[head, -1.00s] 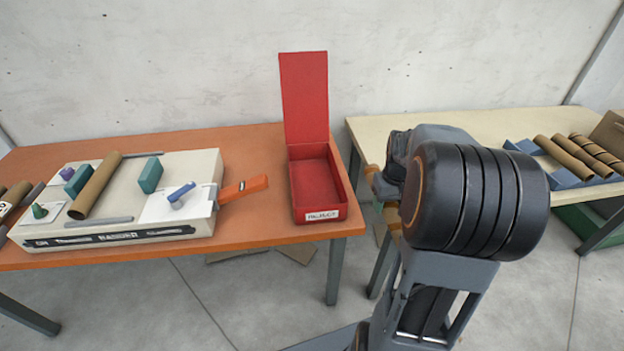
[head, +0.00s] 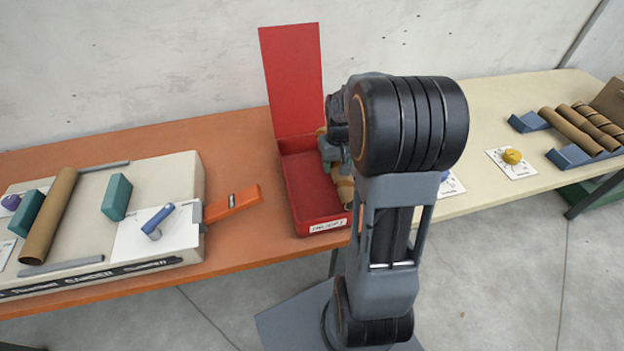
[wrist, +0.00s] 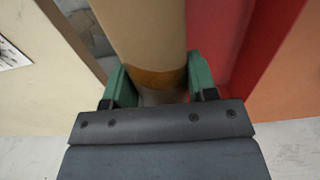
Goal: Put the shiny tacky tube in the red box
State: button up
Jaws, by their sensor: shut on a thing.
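My gripper (head: 331,155) is shut on a brown cardboard tube (head: 345,191). In the wrist view the green fingers of my gripper (wrist: 160,82) clasp the tube (wrist: 147,30), which has a glossy amber patch between them. The red box (head: 299,200) stands on the orange table with its lid upright at the back and a label on its front. In the head view the held tube overlaps the box's right side; its height above the box is unclear. In the wrist view the red box (wrist: 215,40) is just right of the tube. My arm hides part of the box's right side.
A pale machine (head: 185,185) with a tube (head: 50,215) on it and an orange handle (head: 233,203) stands left of the box. On the cream table are a yellow knob (head: 512,156) and several tubes (head: 572,130) on blue supports.

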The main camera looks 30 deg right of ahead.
send_over(313, 187)
jog(key=f, duration=0.6)
jog(key=shift+s+d, duration=0.15)
jog(key=shift+s, duration=0.05)
jog(key=shift+w+a+f, duration=0.1)
jog(key=shift+f, duration=0.85)
jog(key=shift+w+a+f, duration=0.1)
jog(key=shift+f, duration=0.8)
jog(key=shift+f+b, duration=0.15)
jog(key=shift+b, duration=0.15)
jog(key=o, duration=0.9)
jog(key=shift+o, duration=0.2)
